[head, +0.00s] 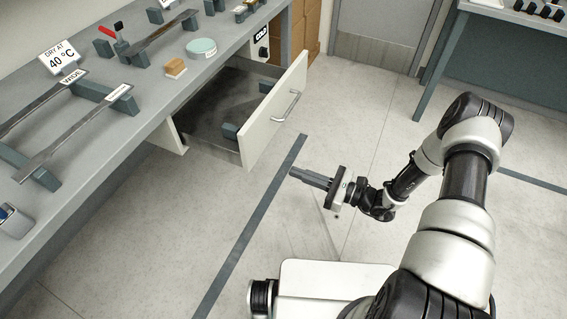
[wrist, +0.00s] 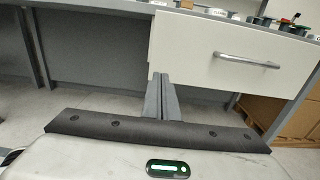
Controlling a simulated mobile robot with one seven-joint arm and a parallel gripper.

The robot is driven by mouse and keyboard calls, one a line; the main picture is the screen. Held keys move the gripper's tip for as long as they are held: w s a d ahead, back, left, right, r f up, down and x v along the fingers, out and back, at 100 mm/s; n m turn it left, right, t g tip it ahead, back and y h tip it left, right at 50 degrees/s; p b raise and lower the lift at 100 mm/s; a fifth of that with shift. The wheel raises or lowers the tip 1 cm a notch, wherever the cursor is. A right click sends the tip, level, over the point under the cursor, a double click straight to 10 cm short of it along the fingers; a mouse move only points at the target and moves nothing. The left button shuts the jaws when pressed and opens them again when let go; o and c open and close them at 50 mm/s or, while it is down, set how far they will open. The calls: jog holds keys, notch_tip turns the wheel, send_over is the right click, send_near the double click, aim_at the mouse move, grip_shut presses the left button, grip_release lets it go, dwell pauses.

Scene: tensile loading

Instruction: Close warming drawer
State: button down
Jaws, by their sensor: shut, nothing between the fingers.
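The warming drawer (head: 262,122) is pulled out from under the grey bench in the head view. Its white front has a bar handle (head: 288,106), and blue-grey blocks lie inside. In the wrist view the drawer front (wrist: 215,60) fills the upper right, with its handle (wrist: 246,61) right of centre. My gripper (head: 292,173) is shut and empty. It points toward the drawer from the right in the head view and is apart from it. In the wrist view the closed fingers (wrist: 160,82) appear just below the drawer front's lower left corner.
The grey bench (head: 130,118) carries metal strips on blocks, a "DRY AT 40 °C" sign (head: 61,59), a round green dish (head: 201,47) and a small wooden block (head: 175,68). A dark floor stripe (head: 250,226) runs past the drawer. Cardboard boxes (head: 305,26) stand beyond it. Floor between gripper and drawer is clear.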

aim_at(250, 156)
jog(key=b+x, duration=0.1)
jog(key=x, duration=1.2)
jog(key=shift+s+a, duration=0.1)
jog(key=shift+a, duration=0.05)
jog(key=shift+a, duration=0.1)
